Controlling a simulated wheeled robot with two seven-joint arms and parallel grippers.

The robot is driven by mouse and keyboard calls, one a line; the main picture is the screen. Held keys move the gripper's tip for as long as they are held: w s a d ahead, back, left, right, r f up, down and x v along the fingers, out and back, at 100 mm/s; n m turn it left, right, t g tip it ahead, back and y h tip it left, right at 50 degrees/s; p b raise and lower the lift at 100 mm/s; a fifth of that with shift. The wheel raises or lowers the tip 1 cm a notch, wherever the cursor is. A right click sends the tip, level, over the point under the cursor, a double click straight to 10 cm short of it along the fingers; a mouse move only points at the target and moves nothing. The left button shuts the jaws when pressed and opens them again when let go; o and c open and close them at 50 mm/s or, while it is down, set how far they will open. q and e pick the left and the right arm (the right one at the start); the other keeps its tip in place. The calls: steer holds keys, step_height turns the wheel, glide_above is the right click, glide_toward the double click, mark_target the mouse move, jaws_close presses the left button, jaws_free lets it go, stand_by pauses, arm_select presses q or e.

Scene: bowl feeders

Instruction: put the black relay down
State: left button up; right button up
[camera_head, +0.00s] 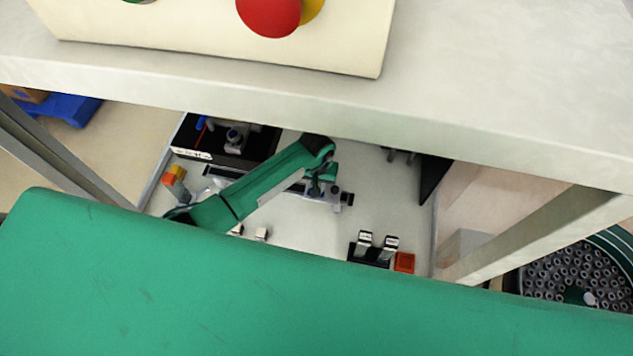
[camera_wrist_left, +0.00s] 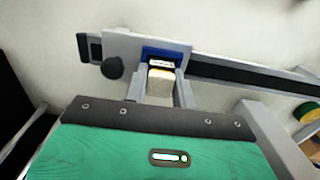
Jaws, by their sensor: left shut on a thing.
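My left gripper (camera_head: 322,190) is over the grey fixture with the dark rail (camera_head: 345,199) in the head view. In the left wrist view its two grey fingers (camera_wrist_left: 159,88) are shut on a pale beige block (camera_wrist_left: 160,83) with a white, dark-marked end. A blue part (camera_wrist_left: 166,52) of the fixture lies right behind the block. I cannot tell whether this block is the black relay, or whether it touches the fixture. My right gripper is not in view.
A bowl feeder (camera_head: 575,270) stands at the right. A pale shelf (camera_head: 480,130) hangs over the table.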

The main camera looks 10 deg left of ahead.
arm_select(q)
steer(key=o, duration=1)
steer(key=shift+f, duration=0.1)
steer(key=shift+r+p, duration=0.3)
steer(key=shift+p, duration=0.05)
steer(key=shift+w+r+b, duration=0.1)
steer(key=shift+r+b, duration=0.2)
steer(key=shift+b, duration=0.1)
step_height(320, 180, up, 11)
steer(key=b, duration=0.3)
